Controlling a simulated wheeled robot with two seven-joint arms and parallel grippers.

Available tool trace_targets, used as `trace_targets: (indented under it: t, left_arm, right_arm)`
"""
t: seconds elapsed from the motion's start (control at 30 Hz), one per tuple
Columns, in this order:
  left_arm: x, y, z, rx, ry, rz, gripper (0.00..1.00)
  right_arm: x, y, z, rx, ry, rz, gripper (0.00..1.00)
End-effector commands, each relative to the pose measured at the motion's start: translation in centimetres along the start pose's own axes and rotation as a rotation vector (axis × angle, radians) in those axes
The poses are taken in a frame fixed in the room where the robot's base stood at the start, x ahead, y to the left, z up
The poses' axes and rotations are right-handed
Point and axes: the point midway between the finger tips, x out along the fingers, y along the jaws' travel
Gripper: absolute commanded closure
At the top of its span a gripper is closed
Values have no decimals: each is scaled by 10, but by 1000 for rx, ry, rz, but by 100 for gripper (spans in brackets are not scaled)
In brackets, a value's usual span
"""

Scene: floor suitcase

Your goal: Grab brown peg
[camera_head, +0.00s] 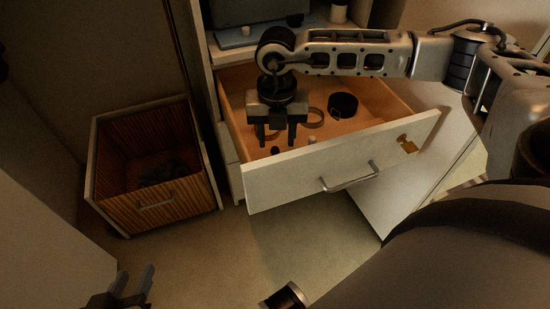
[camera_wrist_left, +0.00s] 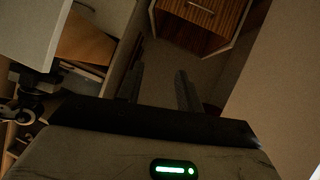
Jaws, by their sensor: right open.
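An open drawer (camera_head: 270,184) holds several small items. A small pale peg-like item (camera_head: 312,140) stands on its floor to the right of my right gripper, and a small dark item (camera_head: 275,150) lies below the gripper. I cannot tell which of these, if either, is the brown peg. My right gripper (camera_head: 277,143) is open and points down over the left part of the drawer, with nothing visible between its fingers. My left gripper (camera_head: 132,281) is open and empty, low at the bottom left; its fingers also show in the left wrist view (camera_wrist_left: 160,86).
A black rolled band (camera_head: 343,105) and a thin brown ring (camera_head: 315,118) lie in the drawer. A ribbed wooden box (camera_head: 150,207) with dark contents stands on the floor at left. A cabinet shelf (camera_head: 235,53) is above the drawer. The floor between box and drawer is clear.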

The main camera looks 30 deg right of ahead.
Motion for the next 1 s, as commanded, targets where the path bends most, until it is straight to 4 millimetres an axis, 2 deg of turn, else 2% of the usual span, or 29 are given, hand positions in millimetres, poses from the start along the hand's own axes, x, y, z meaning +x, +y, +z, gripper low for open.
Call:
trace_targets:
  t: [0.1, 0.3, 0.57, 0.6, 0.73, 0.77, 1.0]
  left_arm:
    - [2, 0, 3, 3, 16, 4, 64]
    - [-1, 4, -8, 6, 68, 16, 64]
    - [-3, 7, -11, 6, 80, 23, 64]
    - [-3, 7, -11, 6, 80, 23, 64]
    - [-2, 7, -10, 6, 77, 23, 64]
    - [-2, 7, -10, 6, 77, 23, 64]
    - [-2, 7, -8, 6, 70, 22, 64]
  right_arm:
    - [21, 2, -2, -1, 1, -2, 56]
    - [45, 3, -2, 1, 2, -1, 56]
    - [47, 3, -2, 0, 1, -1, 56]
    - [47, 3, -2, 0, 1, -1, 59]
    - [47, 3, -2, 0, 1, -1, 95]
    - [47, 3, -2, 0, 1, 0, 100]
    - [47, 3, -2, 1, 0, 0, 100]
